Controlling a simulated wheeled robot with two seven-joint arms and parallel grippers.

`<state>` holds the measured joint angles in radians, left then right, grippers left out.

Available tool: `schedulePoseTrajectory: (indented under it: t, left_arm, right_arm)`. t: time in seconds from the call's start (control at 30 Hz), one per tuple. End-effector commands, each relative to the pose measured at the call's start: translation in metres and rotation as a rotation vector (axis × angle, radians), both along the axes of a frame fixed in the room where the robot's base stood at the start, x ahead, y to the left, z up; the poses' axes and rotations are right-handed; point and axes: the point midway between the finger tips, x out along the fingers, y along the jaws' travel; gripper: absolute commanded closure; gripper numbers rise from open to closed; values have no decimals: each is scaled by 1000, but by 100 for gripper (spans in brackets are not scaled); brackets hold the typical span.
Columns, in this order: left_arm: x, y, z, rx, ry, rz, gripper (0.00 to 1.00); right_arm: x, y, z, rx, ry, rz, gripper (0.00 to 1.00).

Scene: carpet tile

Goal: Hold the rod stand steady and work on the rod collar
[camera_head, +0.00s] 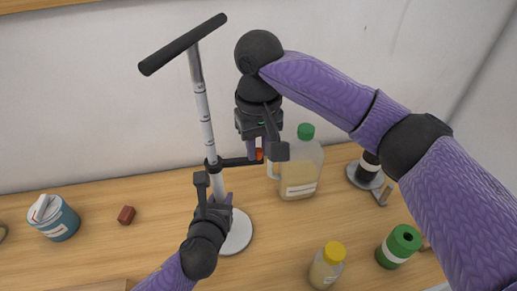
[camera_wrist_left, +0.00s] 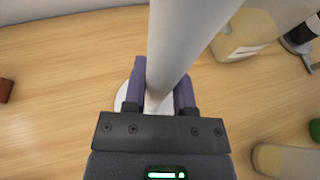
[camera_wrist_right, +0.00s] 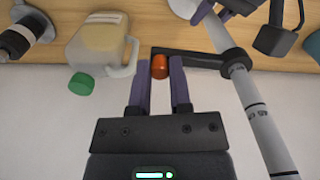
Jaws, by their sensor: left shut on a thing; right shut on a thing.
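The rod stand (camera_head: 206,118) is a pale upright rod with dark ring marks, a black crossbar (camera_head: 182,45) on top and a round white base (camera_head: 238,234) on the table. The black rod collar (camera_head: 212,165) sits around the rod, its dark side arm reaching right to an orange knob (camera_head: 259,155). My left gripper (camera_head: 220,201) is shut on the rod below the collar; the left wrist view shows the rod (camera_wrist_left: 178,45) between its fingers. My right gripper (camera_head: 254,152) comes from above, shut on the orange knob, which shows between its fingertips in the right wrist view (camera_wrist_right: 159,67).
A green-capped jug (camera_head: 301,172) stands just right of the collar arm. A yellow-capped bottle (camera_head: 326,266), a green can (camera_head: 398,247) and a dark object on a grey disc (camera_head: 368,170) stand further right. A blue tub (camera_head: 56,219) and a red-brown block (camera_head: 126,215) are left.

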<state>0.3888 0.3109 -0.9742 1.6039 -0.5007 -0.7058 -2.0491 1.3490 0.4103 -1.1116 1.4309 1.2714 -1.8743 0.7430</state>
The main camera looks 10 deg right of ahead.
Motion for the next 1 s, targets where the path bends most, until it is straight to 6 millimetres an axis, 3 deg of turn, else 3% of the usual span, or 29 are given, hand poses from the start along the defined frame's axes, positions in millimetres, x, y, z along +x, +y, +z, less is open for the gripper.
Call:
schedulePoseTrajectory:
  t: [0.6, 0.63, 0.8, 1.0]
  left_arm:
    - [0, 1, -1, 2, 3, 2, 100]
    - [0, 1, -1, 2, 3, 2, 100]
    - [0, 1, -1, 2, 3, 2, 100]
    - [0, 1, -1, 1, 2, 2, 100]
  right_arm:
    - [3, 0, 0, 0, 0, 41, 100]
    - [3, 0, 0, 0, 0, 41, 74]
    - [3, 0, 0, 0, 0, 40, 39]
    - [3, 0, 0, 0, 1, 40, 39]
